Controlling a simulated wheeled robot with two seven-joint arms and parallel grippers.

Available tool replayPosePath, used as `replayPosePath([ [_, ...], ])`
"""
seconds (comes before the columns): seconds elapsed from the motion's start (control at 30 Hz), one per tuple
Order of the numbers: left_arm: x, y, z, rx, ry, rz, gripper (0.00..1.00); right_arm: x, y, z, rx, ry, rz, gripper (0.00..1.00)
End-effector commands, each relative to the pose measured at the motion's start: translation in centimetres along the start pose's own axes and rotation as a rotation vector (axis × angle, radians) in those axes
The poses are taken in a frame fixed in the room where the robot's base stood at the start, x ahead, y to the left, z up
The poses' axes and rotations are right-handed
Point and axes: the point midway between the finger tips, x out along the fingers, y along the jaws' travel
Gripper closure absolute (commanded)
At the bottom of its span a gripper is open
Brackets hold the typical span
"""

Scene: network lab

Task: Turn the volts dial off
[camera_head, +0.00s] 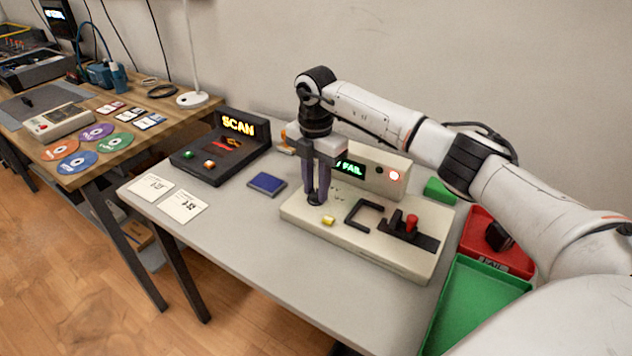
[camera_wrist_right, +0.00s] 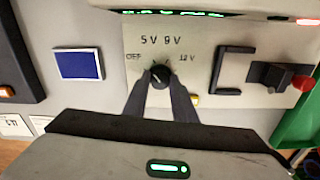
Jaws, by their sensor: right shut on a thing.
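The volts dial (camera_wrist_right: 160,76) is a small black knob on the front left of the beige tester (camera_head: 370,246). In the right wrist view its printed marks read OFF at left, 5V and 9V above, and 12V at right. My right gripper (camera_head: 316,197) points down over the dial. Its two fingers are shut on the knob, one on each side, as the right wrist view shows (camera_wrist_right: 161,86). I cannot tell surely which mark the knob points to. The tester's display (camera_head: 350,168) reads FAIL in green, beside a lit red lamp (camera_head: 396,175). My left gripper is not in view.
On the tester are a yellow button (camera_head: 328,221), a black bracket (camera_head: 362,214) and a red-topped lever (camera_head: 411,222). A SCAN box (camera_head: 222,152), a blue pad (camera_head: 267,184) and paper cards (camera_head: 182,206) lie left. Green (camera_head: 475,305) and red (camera_head: 512,262) trays stand right.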

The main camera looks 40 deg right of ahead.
Motion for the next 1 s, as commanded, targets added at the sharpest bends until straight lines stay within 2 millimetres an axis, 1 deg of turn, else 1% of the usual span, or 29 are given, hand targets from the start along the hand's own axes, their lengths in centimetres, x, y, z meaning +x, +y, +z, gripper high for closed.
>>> replayPosePath([
  [0.03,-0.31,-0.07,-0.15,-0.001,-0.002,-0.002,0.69,-0.26,-0.03,-0.02,-0.041,0.001,-0.001,0.98],
  [0.27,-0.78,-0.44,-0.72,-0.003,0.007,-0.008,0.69,-0.19,-0.02,-0.03,-0.229,0.002,0.000,0.98],
  [0.5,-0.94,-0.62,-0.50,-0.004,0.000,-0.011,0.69,-0.13,0.00,-0.02,-0.381,0.002,0.001,0.98],
  [0.73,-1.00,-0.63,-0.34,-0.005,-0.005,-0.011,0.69,-0.09,0.00,-0.03,-0.463,0.002,0.000,0.98],
  [1.0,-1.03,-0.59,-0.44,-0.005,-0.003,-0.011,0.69,-0.07,0.00,-0.03,-0.490,0.002,0.001,0.98],
])
